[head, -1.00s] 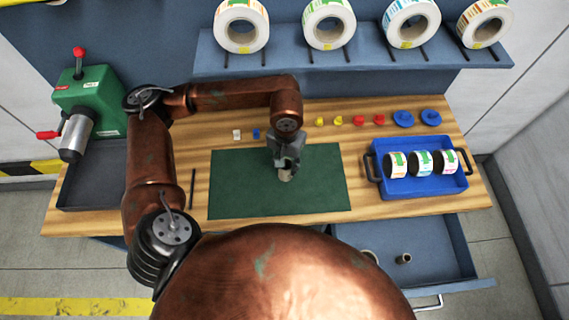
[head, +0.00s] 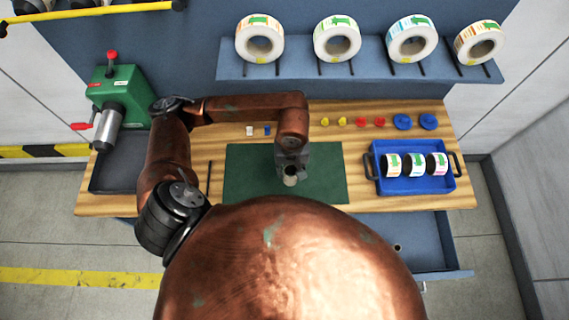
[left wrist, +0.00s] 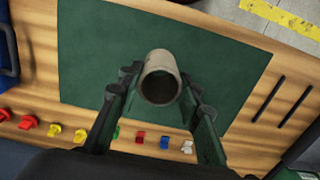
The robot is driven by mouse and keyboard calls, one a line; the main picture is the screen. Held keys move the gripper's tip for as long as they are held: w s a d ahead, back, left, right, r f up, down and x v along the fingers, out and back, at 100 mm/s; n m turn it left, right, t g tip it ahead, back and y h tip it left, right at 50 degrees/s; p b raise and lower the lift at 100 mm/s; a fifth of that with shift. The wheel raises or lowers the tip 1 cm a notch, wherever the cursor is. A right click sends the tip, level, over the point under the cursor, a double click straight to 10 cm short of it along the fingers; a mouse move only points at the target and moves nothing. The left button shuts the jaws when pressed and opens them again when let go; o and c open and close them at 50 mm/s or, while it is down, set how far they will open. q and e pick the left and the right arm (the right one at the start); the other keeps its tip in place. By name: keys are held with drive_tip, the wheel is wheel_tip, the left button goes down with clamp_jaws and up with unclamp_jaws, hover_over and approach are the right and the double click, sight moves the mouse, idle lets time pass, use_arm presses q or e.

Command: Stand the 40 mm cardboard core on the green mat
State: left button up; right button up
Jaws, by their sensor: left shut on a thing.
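The cardboard core (head: 290,180) is a short grey-brown tube. My left gripper (head: 291,170) is shut on it over the middle of the green mat (head: 245,178). In the left wrist view the core (left wrist: 160,68) sits between the two fingers of the left gripper (left wrist: 160,88), its open end towards the camera. The mat (left wrist: 90,55) lies behind it and is bare around it. I cannot tell whether the core's lower end touches the mat. My right gripper is not in view.
A blue tray (head: 418,188) with several small label rolls stands right of the mat. Small coloured pieces line the bench behind it. The green rewinder (head: 118,95) stands at the left. An open drawer (head: 430,255) at front right holds another small core (head: 397,248).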

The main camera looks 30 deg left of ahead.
use_arm(q)
drive_tip(key=w+a+f+p, duration=0.1)
drive_tip(key=f, duration=0.2)
drive_tip(key=w+a+f+p, duration=0.1)
drive_tip(key=w+a+f, duration=0.1)
drive_tip(key=f, duration=0.1)
drive_tip(key=w+a+f, duration=0.2)
drive_tip(key=f, duration=0.1)
drive_tip(key=shift+a+f+p, duration=0.1)
drive_tip(key=shift+f+p, duration=0.3)
drive_tip(key=shift+w+f, duration=0.1)
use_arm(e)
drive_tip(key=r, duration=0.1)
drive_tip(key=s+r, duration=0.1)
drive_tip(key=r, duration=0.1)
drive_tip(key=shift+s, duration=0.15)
use_arm(q)
drive_tip(key=shift+f, duration=0.1)
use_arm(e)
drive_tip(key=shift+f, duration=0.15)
use_arm(q)
drive_tip(key=shift+f+b, duration=0.15)
drive_tip(key=shift+b, duration=0.15)
drive_tip(key=o, duration=1)
drive_tip(key=shift+c, duration=0.2)
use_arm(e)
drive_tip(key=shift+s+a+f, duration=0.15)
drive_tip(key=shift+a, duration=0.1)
